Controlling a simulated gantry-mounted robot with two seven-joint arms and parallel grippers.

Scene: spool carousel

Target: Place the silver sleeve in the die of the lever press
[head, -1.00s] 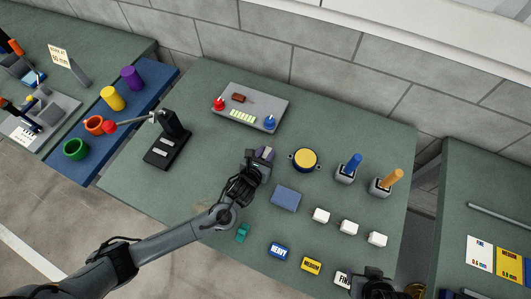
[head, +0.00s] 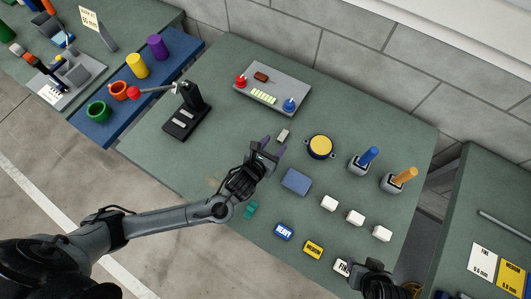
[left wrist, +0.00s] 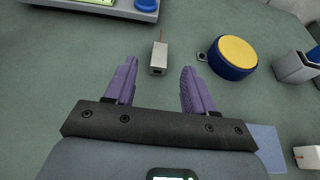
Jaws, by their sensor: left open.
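The silver sleeve (head: 283,136) looks like a small pale grey block lying on the green table. In the left wrist view the sleeve (left wrist: 158,59) lies ahead of the fingertips, roughly in line with the gap, with a thin red line at its far end. My left gripper (head: 270,147) is open and empty, just short of the sleeve; its purple fingers (left wrist: 158,75) touch nothing. The lever press (head: 194,100) stands black at the left of the table, its red-knobbed lever out to the left. Pale patches mark its base; I cannot tell the die clearly. My right gripper (head: 372,272) is partly visible at the bottom edge.
A yellow-topped blue round piece (head: 320,147) and a blue pad (head: 296,182) lie right of the gripper. A grey control panel (head: 272,88) is behind. White blocks (head: 355,217) and labelled blocks (head: 313,250) sit at right and front. Table between press and sleeve is clear.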

